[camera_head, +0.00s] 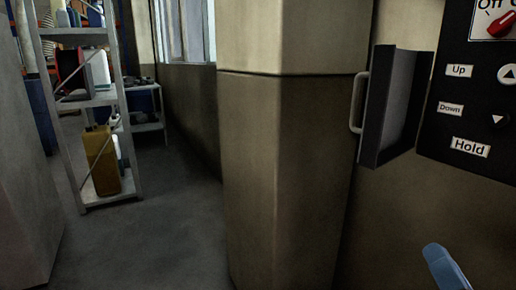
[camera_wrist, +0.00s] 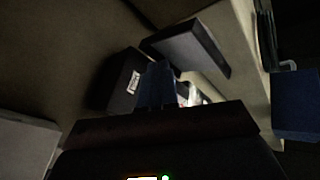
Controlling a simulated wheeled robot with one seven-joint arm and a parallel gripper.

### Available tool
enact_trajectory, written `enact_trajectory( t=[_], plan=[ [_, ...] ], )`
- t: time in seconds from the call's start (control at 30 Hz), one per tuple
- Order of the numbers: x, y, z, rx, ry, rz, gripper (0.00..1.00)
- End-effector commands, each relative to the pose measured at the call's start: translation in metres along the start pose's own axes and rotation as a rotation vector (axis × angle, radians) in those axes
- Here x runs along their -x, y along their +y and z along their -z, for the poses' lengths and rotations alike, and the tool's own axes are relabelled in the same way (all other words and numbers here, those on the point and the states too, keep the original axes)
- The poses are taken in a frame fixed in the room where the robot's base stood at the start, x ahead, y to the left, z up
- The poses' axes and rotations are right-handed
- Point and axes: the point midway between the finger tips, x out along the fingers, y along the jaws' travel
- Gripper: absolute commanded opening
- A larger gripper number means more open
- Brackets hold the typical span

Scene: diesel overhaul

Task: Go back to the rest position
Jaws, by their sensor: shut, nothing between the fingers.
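My gripper (camera_wrist: 157,85) shows in the wrist view as two blue fingers pressed together, shut and empty. In the head view a blue piece of my gripper (camera_head: 446,268) shows at the bottom right, below the control panel and apart from it. The black control panel (camera_head: 462,110) is on the wall at the right, with a red switch at "Off" and labels "Up", "Down" and "Hold". In the wrist view part of a dark box with a white label (camera_wrist: 122,75) shows beyond the fingers, partly hidden by them.
A dark open-fronted box with a pale handle (camera_head: 400,105) juts out left of the panel. A beige pillar (camera_head: 275,180) stands mid-view. A metal shelf (camera_head: 78,35) with containers, including a yellow canister (camera_head: 102,160), stands at the left. The floor (camera_head: 150,240) between is clear.

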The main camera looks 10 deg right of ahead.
Motion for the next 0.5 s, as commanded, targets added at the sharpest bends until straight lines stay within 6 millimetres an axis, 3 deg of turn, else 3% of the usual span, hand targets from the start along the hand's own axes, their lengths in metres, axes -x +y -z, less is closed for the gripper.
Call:
enact_trajectory(
  t=[0.03, 0.2, 0.5],
  plan=[
    [0.019, 0.003, -0.012, 0.037, -0.044, -0.004, 0.0],
    [0.08, 0.006, -0.042, 0.169, -0.159, 0.006, 0.0],
    [0.192, 0.004, -0.065, 0.371, -0.35, 0.031, 0.0]
  ],
)
